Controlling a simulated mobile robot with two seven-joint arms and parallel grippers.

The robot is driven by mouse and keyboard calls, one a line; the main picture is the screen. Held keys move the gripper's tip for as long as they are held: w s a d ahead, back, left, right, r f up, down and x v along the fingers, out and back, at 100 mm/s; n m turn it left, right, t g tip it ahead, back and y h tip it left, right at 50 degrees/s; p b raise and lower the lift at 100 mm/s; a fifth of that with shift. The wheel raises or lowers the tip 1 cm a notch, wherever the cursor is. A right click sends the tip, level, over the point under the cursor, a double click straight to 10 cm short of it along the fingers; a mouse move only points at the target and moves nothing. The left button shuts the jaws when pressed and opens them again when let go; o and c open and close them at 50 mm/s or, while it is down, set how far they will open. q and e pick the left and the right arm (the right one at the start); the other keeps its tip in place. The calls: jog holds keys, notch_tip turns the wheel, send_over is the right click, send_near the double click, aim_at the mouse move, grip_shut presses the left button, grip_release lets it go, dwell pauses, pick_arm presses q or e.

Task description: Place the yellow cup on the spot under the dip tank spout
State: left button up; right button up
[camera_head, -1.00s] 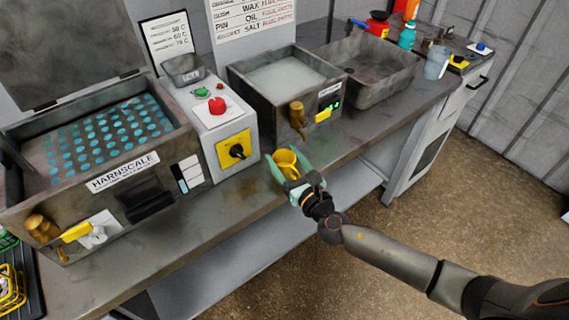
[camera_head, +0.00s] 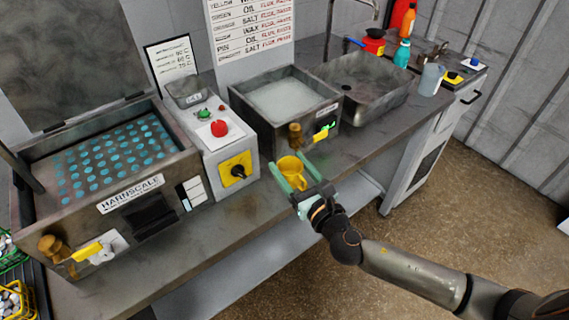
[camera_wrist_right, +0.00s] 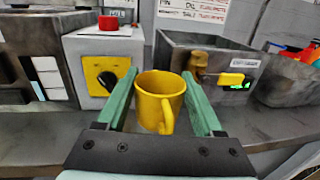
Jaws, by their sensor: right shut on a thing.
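The yellow cup (camera_head: 291,170) is between the two green fingers of my right gripper (camera_head: 290,178), which is shut on it at the front of the bench. In the right wrist view the cup (camera_wrist_right: 160,97) stands roughly upright, its handle toward the gripper. The tank with pale liquid (camera_head: 252,118) has a brass spout (camera_head: 296,135) with a yellow lever on its front. The cup is close below and in front of this spout (camera_wrist_right: 197,66). I cannot tell whether the cup touches the bench. The spot under the spout is not clearly visible. My left gripper is out of view.
Left of the tank is a control box (camera_head: 236,168) with a red button and black knob. A sink (camera_head: 375,100) is to the right. The bench's front edge runs below the cup.

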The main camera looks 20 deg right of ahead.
jog(key=s+d+r+m+h, duration=0.2)
jog(key=s+d+r+h, duration=0.1)
jog(key=s+r, duration=0.3)
jog(key=shift+s+d, duration=0.5)
jog(key=shift+s, duration=0.7)
jog(key=shift+f, duration=0.1)
